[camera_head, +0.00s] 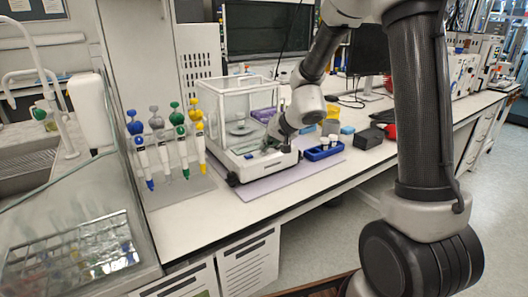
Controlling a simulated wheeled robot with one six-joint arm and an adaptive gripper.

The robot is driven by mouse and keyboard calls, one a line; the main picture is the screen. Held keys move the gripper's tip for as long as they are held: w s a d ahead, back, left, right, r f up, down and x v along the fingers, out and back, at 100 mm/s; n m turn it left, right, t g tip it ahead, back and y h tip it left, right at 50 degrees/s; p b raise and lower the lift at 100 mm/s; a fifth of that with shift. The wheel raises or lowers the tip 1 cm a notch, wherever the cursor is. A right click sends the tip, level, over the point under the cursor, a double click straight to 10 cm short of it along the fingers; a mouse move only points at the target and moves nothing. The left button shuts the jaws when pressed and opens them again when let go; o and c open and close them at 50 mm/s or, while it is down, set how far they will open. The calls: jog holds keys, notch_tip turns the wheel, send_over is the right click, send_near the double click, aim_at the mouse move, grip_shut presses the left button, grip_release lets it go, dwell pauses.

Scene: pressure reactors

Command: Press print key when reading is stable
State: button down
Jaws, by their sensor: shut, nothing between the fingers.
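The analytical balance (236,168) stands on the bench, with a glass draft shield and a round weighing pan (241,128) inside it. A small greenish display shows on its low front panel, but its reading is too small to make out. My gripper (266,147) is shut and empty, pointing down and left at the right part of that front panel. Its tips are at or just above the panel; I cannot tell whether they touch. The print key cannot be made out and may be hidden by the gripper.
A blue tray (325,153) with small containers sits right of the balance on a purple mat (248,190). A rack of several pipettes (166,163) stands left of it. A sink (25,150) is at far left. Bare bench lies in front of the mat.

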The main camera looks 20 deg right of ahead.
jog(key=shift+r, duration=0.8)
notch_tip(320, 180, up, 5)
jog(key=shift+r, duration=0.1)
dwell(0.4)
dwell(0.5)
